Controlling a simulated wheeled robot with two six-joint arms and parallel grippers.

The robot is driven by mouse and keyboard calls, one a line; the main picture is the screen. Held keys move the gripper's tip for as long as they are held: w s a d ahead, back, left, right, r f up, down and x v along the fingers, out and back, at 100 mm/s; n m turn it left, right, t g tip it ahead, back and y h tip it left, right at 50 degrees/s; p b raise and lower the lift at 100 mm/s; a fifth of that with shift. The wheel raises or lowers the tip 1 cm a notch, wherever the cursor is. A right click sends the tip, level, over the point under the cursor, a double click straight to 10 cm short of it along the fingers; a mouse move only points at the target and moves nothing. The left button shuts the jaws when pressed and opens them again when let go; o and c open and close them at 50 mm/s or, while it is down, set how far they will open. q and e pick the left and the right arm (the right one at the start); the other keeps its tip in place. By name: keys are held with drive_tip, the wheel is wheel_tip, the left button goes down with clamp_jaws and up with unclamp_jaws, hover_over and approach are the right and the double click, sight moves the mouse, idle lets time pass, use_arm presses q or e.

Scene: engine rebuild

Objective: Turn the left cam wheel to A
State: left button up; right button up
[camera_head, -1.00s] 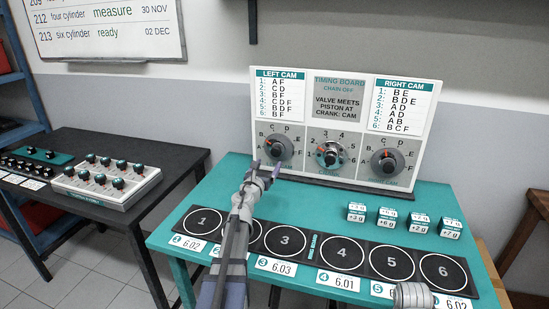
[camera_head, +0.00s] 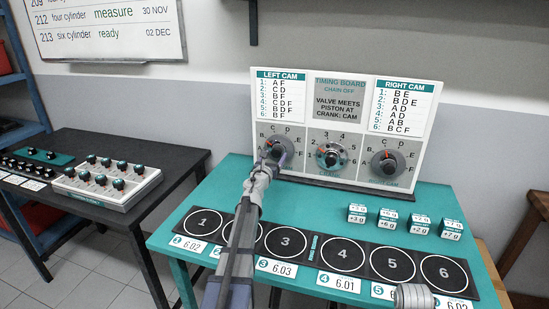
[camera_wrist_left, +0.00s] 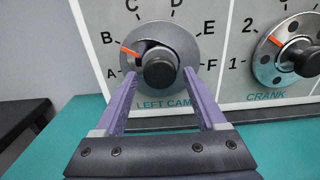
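The left cam wheel (camera_head: 285,145) is a grey disc with a dark central knob and letters A to F around it, low on the left of the timing board. In the left wrist view the wheel (camera_wrist_left: 184,42) has its orange-red mark (camera_wrist_left: 130,52) close to B, with A just below. My left gripper (camera_head: 270,157) is in front of the wheel and hides part of it. In the wrist view its purple fingers (camera_wrist_left: 160,80) are open, one on each side of the dark knob (camera_wrist_left: 160,70), with visible gaps.
The crank dial (camera_head: 331,156) and right cam wheel (camera_head: 387,162) stand to the right on the same board. Several small teal-and-white weight blocks (camera_head: 387,220) and a black mat (camera_head: 315,262) with numbered circles lie on the teal table. A grey ribbed cylinder (camera_head: 413,296) is at the front.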

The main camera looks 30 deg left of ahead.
use_arm(q)
clamp_jaws()
idle(0.3)
drive_tip(key=n, duration=0.3)
drive_tip(key=shift+n, duration=2.5)
drive_tip(key=shift+o, duration=1)
unclamp_jaws()
